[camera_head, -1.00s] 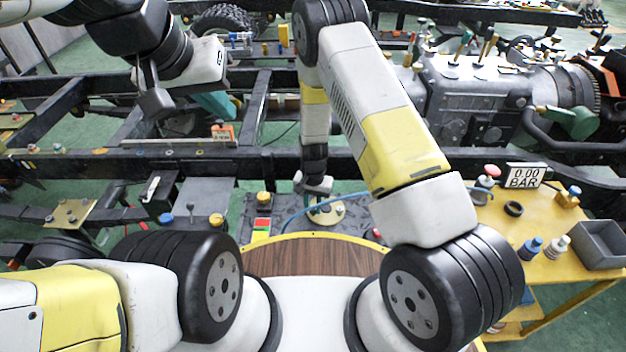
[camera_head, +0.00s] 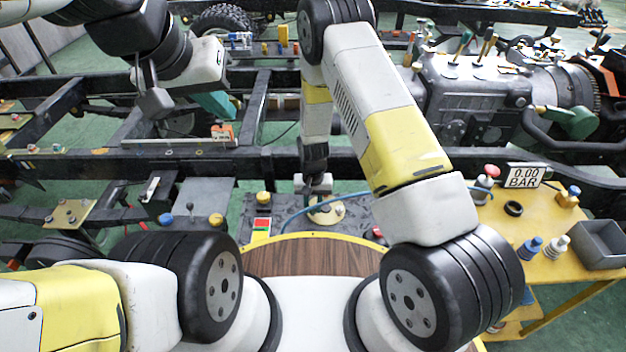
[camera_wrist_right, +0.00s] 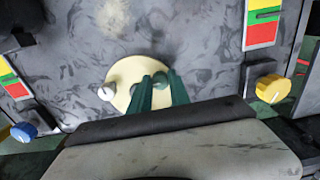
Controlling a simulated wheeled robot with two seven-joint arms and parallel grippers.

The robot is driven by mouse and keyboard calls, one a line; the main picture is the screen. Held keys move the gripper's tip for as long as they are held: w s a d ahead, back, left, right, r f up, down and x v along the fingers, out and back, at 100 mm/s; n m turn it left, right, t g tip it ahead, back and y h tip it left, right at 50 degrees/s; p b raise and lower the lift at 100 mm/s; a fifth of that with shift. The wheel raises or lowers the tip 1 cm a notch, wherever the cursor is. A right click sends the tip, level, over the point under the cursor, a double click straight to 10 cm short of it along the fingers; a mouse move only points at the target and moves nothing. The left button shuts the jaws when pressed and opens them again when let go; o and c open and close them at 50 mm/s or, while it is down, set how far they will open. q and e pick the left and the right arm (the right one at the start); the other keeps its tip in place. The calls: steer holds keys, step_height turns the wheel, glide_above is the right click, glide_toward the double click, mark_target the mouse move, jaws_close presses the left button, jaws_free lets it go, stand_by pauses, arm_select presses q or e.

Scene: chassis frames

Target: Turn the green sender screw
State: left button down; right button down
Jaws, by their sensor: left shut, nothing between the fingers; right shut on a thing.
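The sender is a cream round disc (camera_head: 322,218) on a grey mottled plate (camera_head: 290,205), in front of my base; the disc also shows in the right wrist view (camera_wrist_right: 125,75). My right gripper (camera_wrist_right: 160,77) points down at the disc with its green fingers closed together on a small green screw (camera_wrist_right: 161,84), mostly hidden by the fingers. A pale screw head (camera_wrist_right: 107,93) stands at the disc's left edge in that view. In the head view my right gripper's wrist covers part of the disc. My left gripper (camera_head: 214,106) is shut and empty over the chassis frame, far from the disc.
A yellow knob (camera_wrist_right: 272,88), a blue knob (camera_wrist_right: 23,131) and red-yellow-green labels (camera_wrist_right: 262,22) surround the disc. A blue hose (camera_head: 358,197) runs beside it. A yellow bench (camera_head: 500,235) with a 0.00 BAR gauge (camera_head: 524,176) stands at the right.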

mark_target(313, 209)
steer(key=c, duration=1.2)
jaws_free()
steer(key=shift+r, duration=0.15)
step_height(313, 209, up, 8)
steer(key=shift+f, duration=0.2)
